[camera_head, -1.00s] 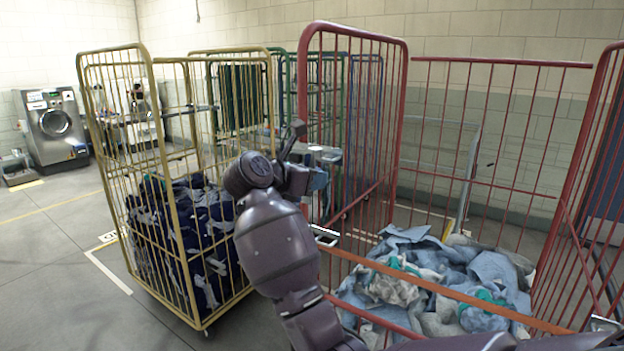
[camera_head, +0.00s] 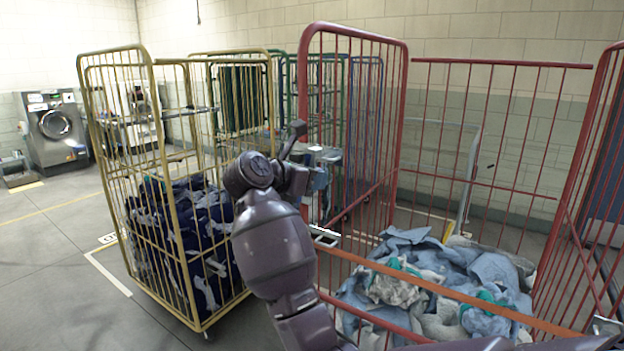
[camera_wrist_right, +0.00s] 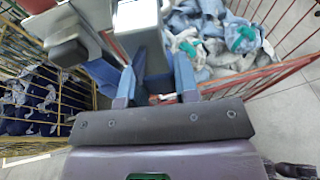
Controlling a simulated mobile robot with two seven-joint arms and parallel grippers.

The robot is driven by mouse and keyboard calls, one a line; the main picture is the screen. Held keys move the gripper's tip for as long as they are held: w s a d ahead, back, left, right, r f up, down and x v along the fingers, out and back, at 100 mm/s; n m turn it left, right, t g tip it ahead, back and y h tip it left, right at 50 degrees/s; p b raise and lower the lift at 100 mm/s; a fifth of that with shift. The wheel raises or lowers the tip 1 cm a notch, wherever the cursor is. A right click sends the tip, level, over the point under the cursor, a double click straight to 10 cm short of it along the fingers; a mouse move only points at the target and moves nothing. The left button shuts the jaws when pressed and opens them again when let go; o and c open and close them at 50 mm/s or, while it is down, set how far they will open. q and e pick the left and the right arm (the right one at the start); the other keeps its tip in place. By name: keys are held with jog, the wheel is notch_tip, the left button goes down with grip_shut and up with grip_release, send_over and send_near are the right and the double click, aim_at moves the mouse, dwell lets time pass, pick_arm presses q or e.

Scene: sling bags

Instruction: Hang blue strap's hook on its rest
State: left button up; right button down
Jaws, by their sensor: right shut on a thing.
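My right gripper (camera_head: 316,178) is at the near left upright of the red cage, behind my wrist, and is small and partly hidden in the head view. The hook's rest cannot be told apart. My left gripper is not in view.
The red cage (camera_head: 402,100) holds light blue and grey laundry (camera_head: 440,270). An orange strap (camera_head: 440,288) crosses its front, with a metal buckle (camera_head: 325,237) at the left end. A yellow cage (camera_head: 160,130) with dark blue laundry stands left.

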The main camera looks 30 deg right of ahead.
jog(key=shift+w+d, duration=0.1)
jog(key=shift+d, duration=0.15)
jog(key=shift+w+d+b, duration=0.2)
jog(key=shift+w+d, duration=0.1)
jog(key=shift+d, duration=0.4)
jog(key=shift+w+d+b, duration=0.2)
jog(key=shift+w+d, duration=0.1)
jog(key=shift+d, duration=0.4)
jog(key=shift+f, duration=0.25)
jog(key=shift+f+b, duration=0.75)
jog(key=shift+f, duration=0.1)
jog(key=shift+c, duration=1.9)
grip_release()
jog(key=shift+a, duration=0.1)
